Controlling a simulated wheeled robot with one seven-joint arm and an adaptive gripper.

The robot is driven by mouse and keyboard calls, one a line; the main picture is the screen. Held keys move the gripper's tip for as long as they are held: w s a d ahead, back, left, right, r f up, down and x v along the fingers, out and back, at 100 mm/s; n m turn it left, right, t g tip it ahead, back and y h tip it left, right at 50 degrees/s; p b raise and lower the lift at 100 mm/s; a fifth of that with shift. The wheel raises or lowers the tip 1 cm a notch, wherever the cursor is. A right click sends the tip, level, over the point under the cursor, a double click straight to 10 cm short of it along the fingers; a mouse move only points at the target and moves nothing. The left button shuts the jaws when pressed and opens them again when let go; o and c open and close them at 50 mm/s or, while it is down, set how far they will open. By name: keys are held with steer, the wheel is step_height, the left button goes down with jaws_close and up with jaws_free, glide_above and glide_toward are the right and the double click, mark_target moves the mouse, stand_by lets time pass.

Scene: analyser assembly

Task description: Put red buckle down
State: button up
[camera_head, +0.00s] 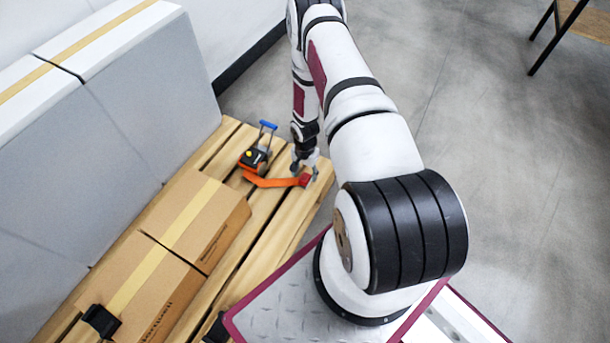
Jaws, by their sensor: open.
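The red buckle (304,180) is at the right end of an orange strap (272,182), low over the wooden pallet slats. My gripper (305,172) is open, pointing down right at the buckle, with its fingers around or just above it. I cannot tell whether the fingers touch the buckle or whether it rests fully on the slat. The strap runs left from the buckle to a small black and orange device with a blue handle (257,157).
The wooden pallet (287,225) carries cardboard boxes (200,215) at left. Large grey blocks (130,100) stand behind them. A black clip-like piece (100,320) sits at the lower left. Grey floor (500,150) is open at right.

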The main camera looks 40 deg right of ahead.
step_height(320, 180, up, 8)
steer(key=p, duration=0.2)
step_height(320, 180, up, 21)
steer(key=n+h, duration=0.1)
steer(key=n, duration=0.2)
glide_above(305, 177)
steer(key=w+a, duration=0.2)
steer(key=w, duration=0.2)
steer(key=s+a+r+n, duration=0.1)
steer(key=a+r, duration=0.2)
steer(key=r, duration=0.5)
steer(key=s+a+r+n, duration=0.1)
steer(key=s+a+r, duration=0.1)
steer(key=r, duration=0.5)
steer(key=s+a+r+n, duration=0.2)
steer(key=s+a+r, duration=0.3)
steer(key=s+r, duration=0.25)
steer(key=s+a+r+n, duration=0.2)
steer(key=s+a+r, duration=0.2)
steer(key=s+r, duration=0.3)
steer(key=s+a+r+n, duration=0.2)
steer(key=s+a, duration=0.1)
steer(key=s, duration=0.5)
steer(key=s+a+r+n+y, duration=0.1)
steer(key=s+a+r+n, duration=0.1)
steer(key=s, duration=0.5)
steer(key=shift+s+a+r+n, duration=0.15)
steer(key=shift+s+a+n, duration=0.25)
steer(key=shift+a, duration=0.2)
steer(key=shift+w, duration=0.1)
